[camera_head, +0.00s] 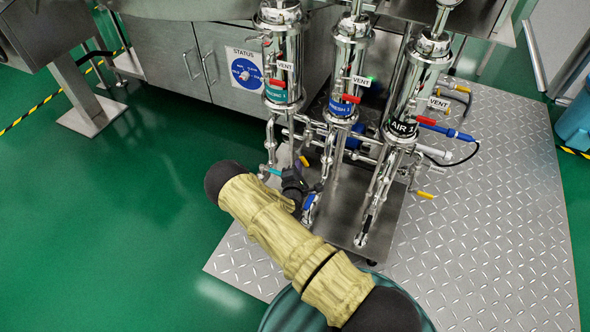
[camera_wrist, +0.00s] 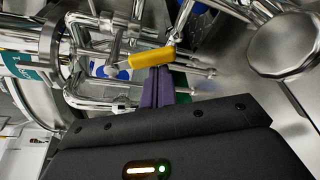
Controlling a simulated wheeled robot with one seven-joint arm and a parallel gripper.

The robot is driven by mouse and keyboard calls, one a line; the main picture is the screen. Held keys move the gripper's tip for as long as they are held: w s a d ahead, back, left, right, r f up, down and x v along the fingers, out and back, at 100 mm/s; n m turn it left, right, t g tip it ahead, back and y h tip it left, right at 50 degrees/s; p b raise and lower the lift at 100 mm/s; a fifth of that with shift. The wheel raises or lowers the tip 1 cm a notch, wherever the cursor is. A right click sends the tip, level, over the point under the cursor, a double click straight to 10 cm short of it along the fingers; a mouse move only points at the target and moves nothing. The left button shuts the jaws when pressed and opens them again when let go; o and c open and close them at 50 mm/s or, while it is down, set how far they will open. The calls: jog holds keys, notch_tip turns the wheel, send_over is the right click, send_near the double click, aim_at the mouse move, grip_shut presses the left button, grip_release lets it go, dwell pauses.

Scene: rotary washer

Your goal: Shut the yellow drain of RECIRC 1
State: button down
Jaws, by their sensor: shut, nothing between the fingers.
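The RECIRC 1 housing is the left steel cylinder (camera_head: 284,60) with a teal label in the head view; its teal-labelled body also shows at the left of the wrist view (camera_wrist: 22,62). A yellow drain handle (camera_wrist: 152,57) lies almost level across the middle of the wrist view, beside thin steel pipes. A small yellow handle also shows in the head view (camera_head: 303,161), just above my dark wrist. My gripper (camera_wrist: 157,72) is shut and empty, its purple fingertips right at the handle's lower edge. I cannot tell whether they touch it.
Two more cylinders, with a blue label (camera_head: 341,107) and a black AIR label (camera_head: 402,128), stand to the right. Red vent handles, other yellow handles and crowded pipes surround them. A large round steel cap (camera_wrist: 283,43) is at the wrist view's right. Green floor (camera_head: 110,210) is open at left.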

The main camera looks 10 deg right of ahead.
dwell(0.5)
jog(key=shift+d+n, duration=0.1)
jog(key=shift+n, duration=0.4)
